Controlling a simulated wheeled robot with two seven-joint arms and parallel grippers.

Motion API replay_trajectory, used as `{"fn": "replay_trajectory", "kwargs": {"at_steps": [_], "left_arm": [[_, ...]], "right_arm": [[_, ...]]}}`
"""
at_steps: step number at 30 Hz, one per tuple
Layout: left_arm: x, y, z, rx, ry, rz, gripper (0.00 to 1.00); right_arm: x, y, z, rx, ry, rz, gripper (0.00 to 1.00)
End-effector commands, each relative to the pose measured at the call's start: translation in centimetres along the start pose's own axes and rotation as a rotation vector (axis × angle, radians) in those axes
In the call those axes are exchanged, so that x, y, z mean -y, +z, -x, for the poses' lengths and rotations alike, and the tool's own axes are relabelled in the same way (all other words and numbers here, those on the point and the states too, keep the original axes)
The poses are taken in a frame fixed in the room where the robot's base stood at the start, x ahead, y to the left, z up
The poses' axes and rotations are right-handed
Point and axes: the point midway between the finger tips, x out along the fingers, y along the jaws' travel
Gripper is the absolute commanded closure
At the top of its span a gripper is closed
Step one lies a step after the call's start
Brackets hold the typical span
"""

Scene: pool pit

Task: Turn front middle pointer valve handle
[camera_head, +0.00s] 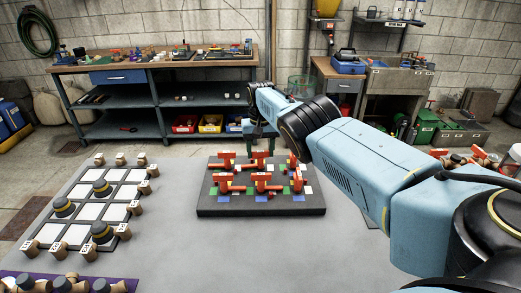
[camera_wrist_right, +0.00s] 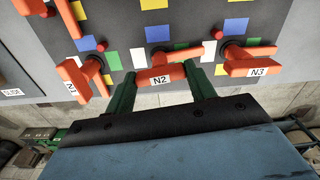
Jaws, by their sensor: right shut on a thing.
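The dark board (camera_head: 215,205) carries two rows of orange pointer valve handles. In the right wrist view, the handle labelled N2 (camera_wrist_right: 188,54) is the middle one of the row nearest my gripper. My right gripper (camera_wrist_right: 160,80) has a green finger on each side of it and is shut on it. In the head view my right gripper (camera_head: 260,145) reaches down at the board's far edge, partly hidden by the arm. The N1 handle (camera_wrist_right: 75,78) and N3 handle (camera_wrist_right: 250,60) stand to either side, clear of the fingers. My left gripper is out of view.
A grid board (camera_head: 88,215) with knobs and wooden blocks lies on the left of the grey table (camera_head: 200,255). A workbench (camera_head: 160,65) with bins stands behind. The table in front of the valve board is clear.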

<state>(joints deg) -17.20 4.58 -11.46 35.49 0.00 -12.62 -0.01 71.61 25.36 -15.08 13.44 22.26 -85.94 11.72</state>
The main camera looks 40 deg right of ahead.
Motion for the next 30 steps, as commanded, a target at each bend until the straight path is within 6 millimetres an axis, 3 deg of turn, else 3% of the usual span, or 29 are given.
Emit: {"fn": "replay_trajectory", "kwargs": {"at_steps": [10, 25, 26, 30], "left_arm": [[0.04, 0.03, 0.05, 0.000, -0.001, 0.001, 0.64], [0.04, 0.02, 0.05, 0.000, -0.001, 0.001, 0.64], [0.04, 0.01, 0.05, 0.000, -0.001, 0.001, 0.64], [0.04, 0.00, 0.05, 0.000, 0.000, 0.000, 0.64]], "right_arm": [[0.01, -0.21, 0.29, -0.008, -0.001, -0.123, 0.68], [-0.02, -0.25, 0.35, -0.010, -0.001, -0.142, 0.68], [-0.02, -0.26, 0.35, -0.010, -0.001, -0.142, 0.44], [-0.02, -0.20, 0.28, -0.008, -0.001, -0.141, 0.26]]}}
